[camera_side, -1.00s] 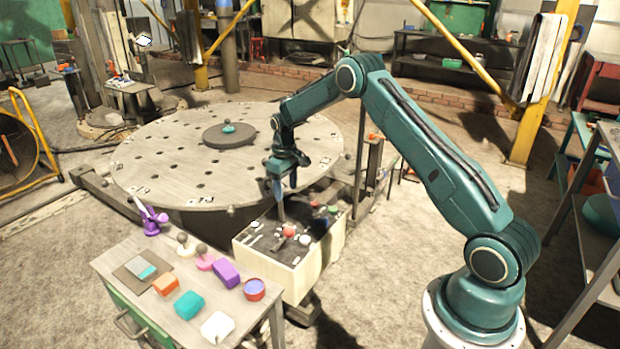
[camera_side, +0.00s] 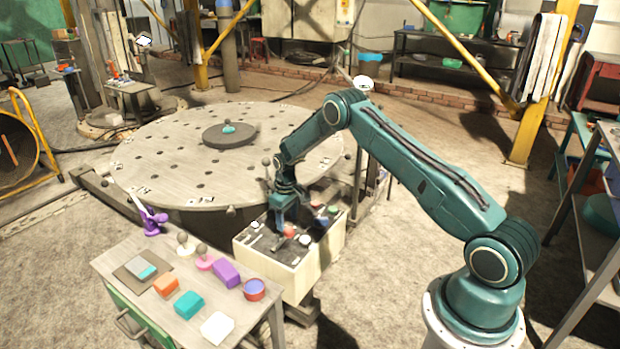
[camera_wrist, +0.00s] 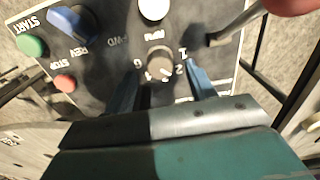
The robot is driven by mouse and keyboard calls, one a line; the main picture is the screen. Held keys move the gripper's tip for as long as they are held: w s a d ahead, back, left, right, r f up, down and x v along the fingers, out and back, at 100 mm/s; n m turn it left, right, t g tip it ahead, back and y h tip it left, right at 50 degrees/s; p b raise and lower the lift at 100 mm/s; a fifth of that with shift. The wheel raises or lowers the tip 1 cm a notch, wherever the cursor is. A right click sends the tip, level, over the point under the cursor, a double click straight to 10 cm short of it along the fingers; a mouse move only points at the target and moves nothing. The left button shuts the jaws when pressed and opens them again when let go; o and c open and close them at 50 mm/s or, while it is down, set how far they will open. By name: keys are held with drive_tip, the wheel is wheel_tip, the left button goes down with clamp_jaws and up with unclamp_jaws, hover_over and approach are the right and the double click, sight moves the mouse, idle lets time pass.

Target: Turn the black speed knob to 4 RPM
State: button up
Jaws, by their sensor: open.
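The speed knob (camera_wrist: 160,62) is a small, dark round knob on the black top of the control box in the wrist view. Small numbers ring it, with 1 and 2 legible at its right. Its pointer setting is too small to read surely. My gripper (camera_wrist: 162,84) is open, with one blue finger on the left of the knob and one on the right. I cannot tell whether they touch it. In the side view my gripper (camera_side: 280,222) is down at the control box (camera_side: 304,276), and the knob is not distinguishable there.
Near the knob are a white round part (camera_wrist: 153,8), a blue FWD/REV switch (camera_wrist: 72,22), a green START button (camera_wrist: 30,45), a red STOP button (camera_wrist: 65,83) and a lever (camera_wrist: 236,34). A large round table (camera_side: 150,170) stands behind; a bench (camera_side: 130,290) with coloured blocks stands front left.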

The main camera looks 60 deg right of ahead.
drive_tip(key=shift+f, duration=1.1)
drive_tip(key=c, duration=1)
